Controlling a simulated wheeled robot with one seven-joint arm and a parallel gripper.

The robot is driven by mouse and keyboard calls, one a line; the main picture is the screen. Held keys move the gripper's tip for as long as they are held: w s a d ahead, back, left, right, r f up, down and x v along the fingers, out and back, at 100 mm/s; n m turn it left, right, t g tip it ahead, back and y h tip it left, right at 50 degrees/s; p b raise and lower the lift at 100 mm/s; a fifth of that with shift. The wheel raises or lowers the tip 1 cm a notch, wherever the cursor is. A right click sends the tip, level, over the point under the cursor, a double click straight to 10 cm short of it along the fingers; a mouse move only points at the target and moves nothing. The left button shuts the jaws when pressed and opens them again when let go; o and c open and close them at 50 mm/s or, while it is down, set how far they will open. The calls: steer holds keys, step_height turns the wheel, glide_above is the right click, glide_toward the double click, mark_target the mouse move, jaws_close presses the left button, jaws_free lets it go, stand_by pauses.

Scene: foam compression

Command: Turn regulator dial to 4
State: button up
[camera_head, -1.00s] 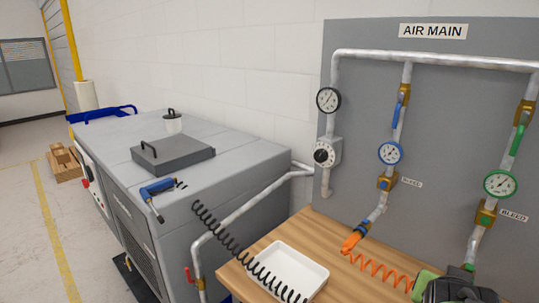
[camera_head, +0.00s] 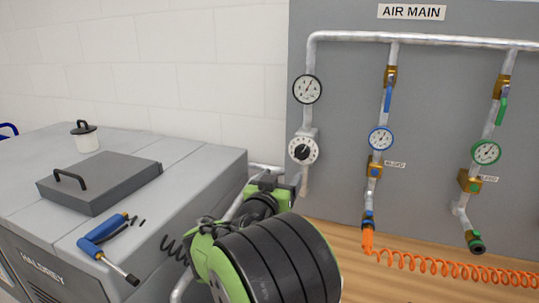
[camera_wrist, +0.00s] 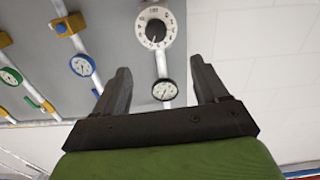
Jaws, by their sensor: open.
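The regulator dial (camera_head: 303,150) is a white round disc with a black knob, on the vertical pipe at the left of the grey AIR MAIN panel. In the wrist view the dial (camera_wrist: 156,29) shows upside down, with marks around its rim too small to read surely. A black-rimmed gauge (camera_head: 307,89) sits above it on the same pipe. My gripper (camera_wrist: 160,80) is open and empty in the wrist view, its two dark fingers spread apart with the dial beyond them, not touching. In the head view the gripper fingers are hidden behind my green and black arm.
A blue gauge (camera_head: 380,138) and a green gauge (camera_head: 486,152) hang on pipes to the right. An orange coiled hose (camera_head: 440,266) lies over the wooden bench (camera_head: 350,240). A grey machine (camera_head: 130,225) stands left, with a blue-handled tool (camera_head: 104,238) on top.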

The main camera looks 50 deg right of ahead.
mark_target(301, 153)
steer(key=p+x, duration=0.1)
steer(key=x, duration=0.4)
steer(key=p+x, duration=0.1)
steer(key=x, duration=0.4)
steer(key=p+x, duration=0.2)
steer(key=x, duration=0.3)
steer(key=shift+s+d+r, duration=0.1)
steer(key=shift+s+d, duration=0.1)
steer(key=shift+d, duration=0.2)
steer(key=c, duration=1.1)
steer(key=shift+o, duration=0.2)
